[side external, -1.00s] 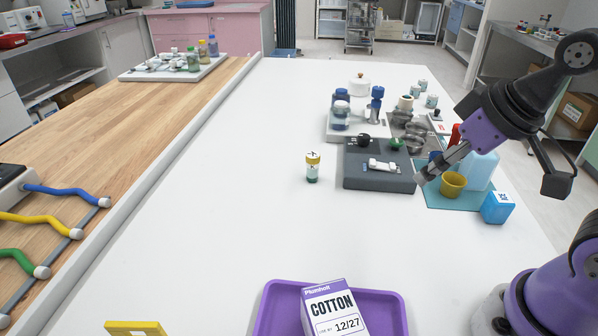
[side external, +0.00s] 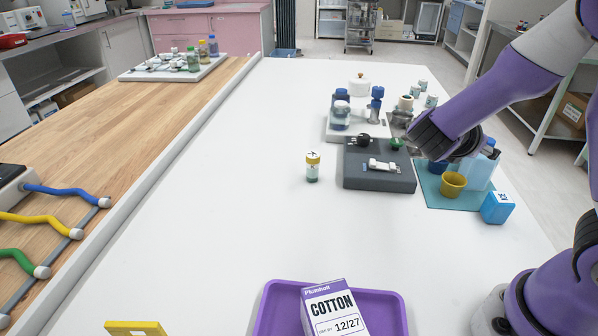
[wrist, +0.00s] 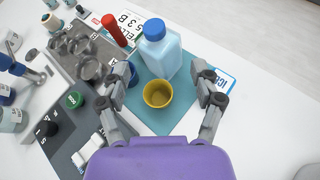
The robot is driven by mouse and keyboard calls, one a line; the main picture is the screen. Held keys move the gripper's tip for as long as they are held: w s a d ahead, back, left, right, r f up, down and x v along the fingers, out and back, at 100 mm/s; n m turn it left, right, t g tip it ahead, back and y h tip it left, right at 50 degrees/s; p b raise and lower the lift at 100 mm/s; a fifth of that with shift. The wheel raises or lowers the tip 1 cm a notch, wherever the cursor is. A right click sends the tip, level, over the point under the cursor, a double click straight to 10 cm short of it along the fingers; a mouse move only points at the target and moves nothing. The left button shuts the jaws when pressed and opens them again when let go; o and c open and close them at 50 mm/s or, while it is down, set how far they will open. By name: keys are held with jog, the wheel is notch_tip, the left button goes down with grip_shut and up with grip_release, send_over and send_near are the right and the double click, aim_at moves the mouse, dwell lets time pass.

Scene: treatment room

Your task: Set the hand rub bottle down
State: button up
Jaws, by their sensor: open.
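The hand rub bottle appears to be the light-blue bottle with a blue cap (wrist: 155,58). It stands upright on a teal mat (wrist: 178,122); it also shows in the side view (side external: 478,174), partly behind my wrist. My gripper (wrist: 163,76) is open, its fingers spread on either side of the bottle's near side, with a gap on the right. The left fingertip is close to the bottle; I cannot tell whether it touches. A yellow cup (wrist: 157,94) stands on the mat between the fingers, in front of the bottle.
A blue-and-white box (side external: 496,207) stands at the mat's right edge. A dark grey block (side external: 378,178) is left of the mat. A purple tray with a cotton box (side external: 333,308) is in front.

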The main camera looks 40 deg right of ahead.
jog(key=n, duration=0.1)
jog(key=h, duration=0.1)
send_over(479, 163)
jog(key=a, duration=0.2)
jog(key=f, duration=0.1)
jog(key=shift+n, duration=0.3)
jog(key=x, duration=0.6)
jog(key=shift+w+a+f, duration=0.2)
jog(key=shift+w+f, duration=0.15)
jog(key=shift+w, duration=0.05)
grip_shut()
